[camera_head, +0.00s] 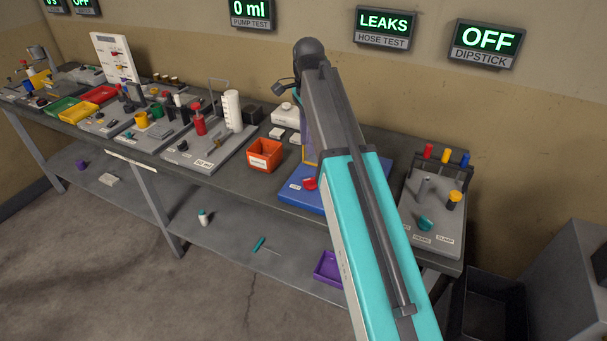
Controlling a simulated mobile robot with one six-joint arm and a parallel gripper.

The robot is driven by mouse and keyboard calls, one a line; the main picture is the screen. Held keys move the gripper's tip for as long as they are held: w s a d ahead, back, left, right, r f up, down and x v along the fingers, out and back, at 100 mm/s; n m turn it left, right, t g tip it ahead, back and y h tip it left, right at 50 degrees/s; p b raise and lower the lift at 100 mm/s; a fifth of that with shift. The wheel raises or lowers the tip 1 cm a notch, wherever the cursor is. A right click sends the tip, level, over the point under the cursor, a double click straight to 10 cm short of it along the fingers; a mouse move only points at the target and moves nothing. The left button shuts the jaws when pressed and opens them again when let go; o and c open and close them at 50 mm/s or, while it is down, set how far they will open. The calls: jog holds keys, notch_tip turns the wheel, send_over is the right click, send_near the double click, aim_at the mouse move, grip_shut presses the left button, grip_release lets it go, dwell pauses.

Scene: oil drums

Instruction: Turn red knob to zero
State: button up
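A red knob (311,183) sits on a blue base (299,197) on the bench, just left of my teal arm. A clear bluish upright part with a yellow edge stands behind the knob, partly covered by the arm. My arm rises from the bottom of the view to a dark joint above the bench's back edge. A small dark part juts left of that joint. I cannot make out gripper fingers; they are hidden behind the arm.
An orange bin (265,155) stands left of the blue base. A grey board (432,205) with coloured pegs is at right. Other test boards and trays fill the left bench. The lower shelf holds a purple tray (328,268). Wall screens read "0 ml", "LEAKS" and "OFF".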

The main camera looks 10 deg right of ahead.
aim_at(306, 180)
jog(key=shift+a+f, duration=0.15)
jog(key=shift+f+p, duration=1.45)
jog(key=shift+f, duration=5.4)
grip_shut()
